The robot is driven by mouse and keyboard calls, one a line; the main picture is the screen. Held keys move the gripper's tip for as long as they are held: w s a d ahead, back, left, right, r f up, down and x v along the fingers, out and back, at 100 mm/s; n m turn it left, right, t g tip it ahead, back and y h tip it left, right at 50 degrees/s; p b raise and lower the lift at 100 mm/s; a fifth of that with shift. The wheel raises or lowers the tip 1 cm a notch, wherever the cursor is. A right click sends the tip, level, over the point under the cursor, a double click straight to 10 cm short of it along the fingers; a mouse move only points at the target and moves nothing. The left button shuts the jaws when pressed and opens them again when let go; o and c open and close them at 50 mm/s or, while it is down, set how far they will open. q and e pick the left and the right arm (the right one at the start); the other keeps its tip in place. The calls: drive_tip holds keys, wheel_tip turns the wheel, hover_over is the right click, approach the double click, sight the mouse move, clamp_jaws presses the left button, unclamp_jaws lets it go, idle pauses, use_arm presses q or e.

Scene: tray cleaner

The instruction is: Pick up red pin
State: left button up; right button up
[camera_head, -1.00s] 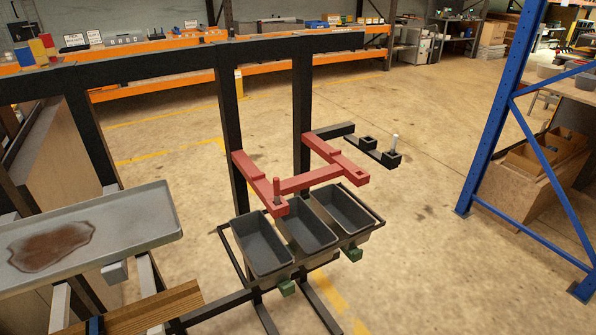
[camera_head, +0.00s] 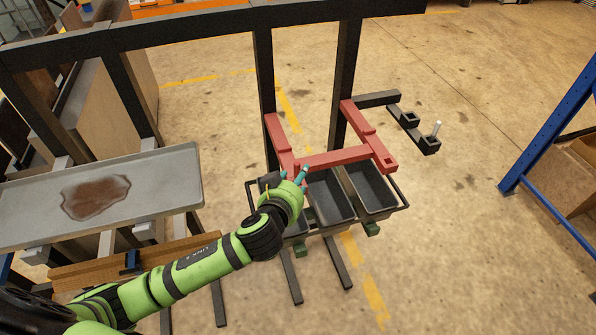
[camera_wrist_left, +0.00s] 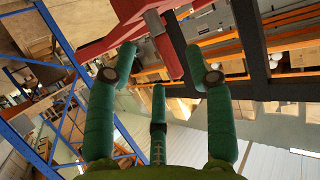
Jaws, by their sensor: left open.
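The red bracket (camera_head: 335,158) is fixed to the dark frame above the bins. In the wrist view the red pin (camera_wrist_left: 168,57) stands out of a grey collar on the red bracket (camera_wrist_left: 110,30), pointing in between my fingers. In the head view the pin is hidden behind my left gripper (camera_head: 303,175), which is at the left end of the bracket. My left gripper also shows in the wrist view (camera_wrist_left: 160,85), its green fingers spread around the pin's end, with gaps visible. It is open and holds nothing. My right gripper is not in view.
Dark bins (camera_head: 330,197) hang under the bracket, close to my gripper. A stained grey tray (camera_head: 165,165) is at the left. A blue rack (camera_head: 550,130) stands far right. The floor between is clear.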

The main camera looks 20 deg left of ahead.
sight(299, 171)
use_arm(q)
drive_tip(key=x, duration=0.2)
drive_tip(key=p+x, duration=0.1)
drive_tip(key=x, duration=0.1)
drive_tip(key=shift+w+a+r, duration=0.15)
drive_tip(key=shift+w+r, duration=0.05)
drive_tip(key=shift+r, duration=0.05)
clamp_jaws()
drive_tip(key=shift+r, duration=0.1)
